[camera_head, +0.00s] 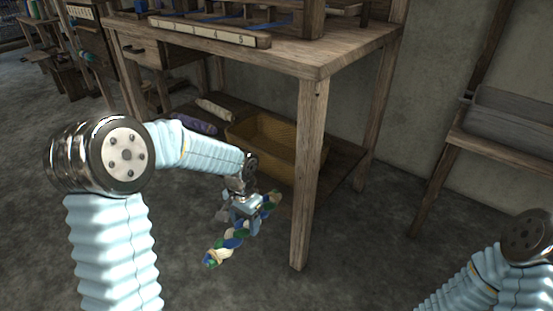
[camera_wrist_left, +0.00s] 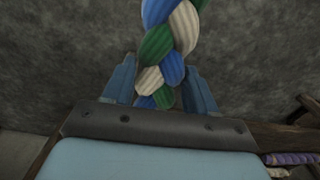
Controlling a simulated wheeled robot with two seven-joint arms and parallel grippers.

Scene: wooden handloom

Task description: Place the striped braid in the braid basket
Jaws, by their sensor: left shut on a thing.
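The striped braid (camera_head: 227,242) is a thick plait of blue, green and cream strands. My left gripper (camera_head: 243,212) is shut on the braid near its middle and holds it tilted in front of the table's lower shelf. In the left wrist view the braid (camera_wrist_left: 168,45) runs up from between the two blue fingers (camera_wrist_left: 160,88). The braid basket (camera_head: 272,132) is a tan woven box on the lower shelf, behind and above the gripper in the head view. The braid is outside the basket. My right gripper is out of view; only part of its arm shows at lower right.
The wooden table (camera_head: 340,55) has a front leg (camera_head: 307,175) just right of the braid. A purple roll (camera_head: 194,124) and a cream roll (camera_head: 215,109) lie left of the basket on the shelf. A grey tray (camera_head: 510,118) stands at right. The floor in front is clear.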

